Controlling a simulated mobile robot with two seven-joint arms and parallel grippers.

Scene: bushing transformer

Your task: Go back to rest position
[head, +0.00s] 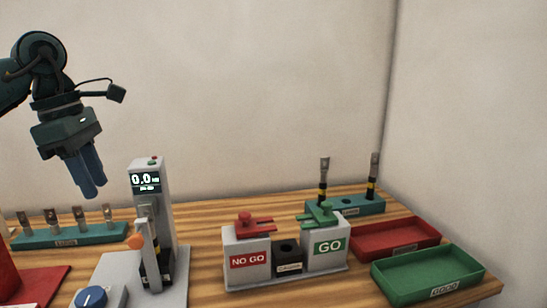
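My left gripper (95,190) hangs in the air at the upper left, pointing down, above the back left of the table. Its two blue fingers look close together, and from this angle I cannot tell whether there is a gap between them. No object shows between the fingers. It is apart from everything on the table. My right gripper is not in view.
A wooden table (205,262) carries a grey tester with a 0.0 display (146,181), NO GO (248,262) and GO (329,247) blocks, red (393,238) and green (428,277) trays, and teal racks left (68,236) and back right (345,208). White walls stand behind.

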